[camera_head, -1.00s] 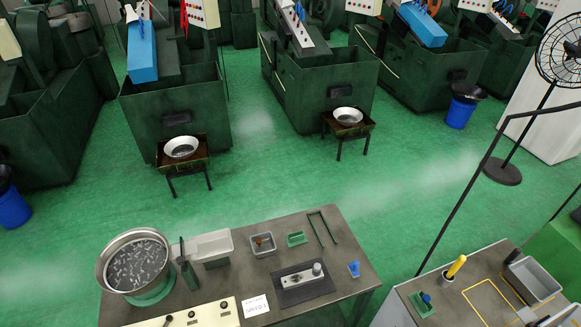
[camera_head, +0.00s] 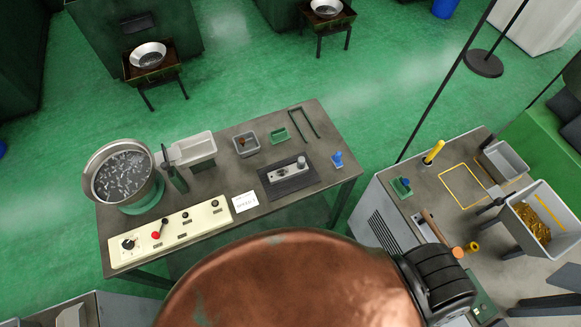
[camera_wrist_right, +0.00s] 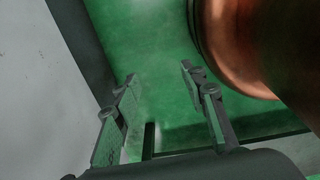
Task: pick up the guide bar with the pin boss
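The guide bar with the pin boss (camera_head: 284,172) appears to be the pale metal bar lying on a dark mat (camera_head: 301,184) on the grey table. A short upright cylinder stands near the bar's right end. My right gripper (camera_wrist_right: 158,75) shows in the right wrist view, with its two fingers apart and nothing between them. Green floor lies behind the fingers, and the bar is not in that view. I cannot make out either gripper in the head view.
On the table (camera_head: 335,142) stand a bowl of small metal parts (camera_head: 124,178), a control panel (camera_head: 172,233), a grey tray (camera_head: 246,144), a green tray (camera_head: 279,134) and a blue piece (camera_head: 337,159). A large copper-coloured rounded shape covers the lower middle. A second bench stands right.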

